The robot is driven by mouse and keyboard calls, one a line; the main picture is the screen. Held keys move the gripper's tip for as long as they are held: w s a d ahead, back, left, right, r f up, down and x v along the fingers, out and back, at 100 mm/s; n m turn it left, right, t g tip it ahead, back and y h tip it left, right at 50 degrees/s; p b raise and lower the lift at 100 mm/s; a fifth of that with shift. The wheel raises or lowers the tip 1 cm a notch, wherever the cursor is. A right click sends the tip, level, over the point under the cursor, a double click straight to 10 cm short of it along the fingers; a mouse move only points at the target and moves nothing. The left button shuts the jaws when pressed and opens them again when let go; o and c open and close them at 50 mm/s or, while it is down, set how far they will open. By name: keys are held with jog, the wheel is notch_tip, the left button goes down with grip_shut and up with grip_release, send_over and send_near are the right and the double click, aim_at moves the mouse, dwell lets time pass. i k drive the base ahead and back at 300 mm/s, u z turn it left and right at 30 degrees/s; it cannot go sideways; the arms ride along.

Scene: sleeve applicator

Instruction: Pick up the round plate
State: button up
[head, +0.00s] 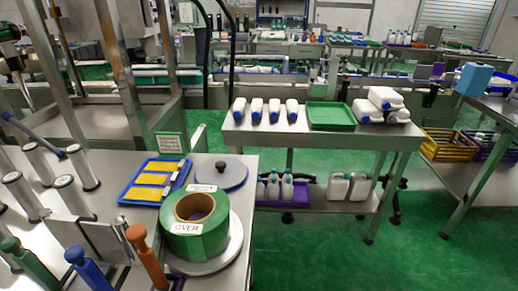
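A round blue-grey plate with a black knob in its middle (234,176) lies flat on the steel table, behind the green roll. A larger pale round disc (228,254) sits under the green roll of labels (190,244) at the table's front right; the roll covers much of it. The frame does not make clear which of the two the task means. My gripper does not show in the head view.
A blue tray with yellow pieces (126,196) lies left of the knobbed plate. Orange, blue and green handles (146,250) and metal cylinders stand at left. A cart (300,137) with white bottles and a green tray stands behind, across green floor.

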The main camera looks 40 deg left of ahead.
aim_at(224, 173)
jog(key=u, duration=0.45)
jog(key=i, duration=1.4)
jog(key=u, duration=1.6)
jog(key=i, duration=0.8)
jog(key=u, duration=0.7)
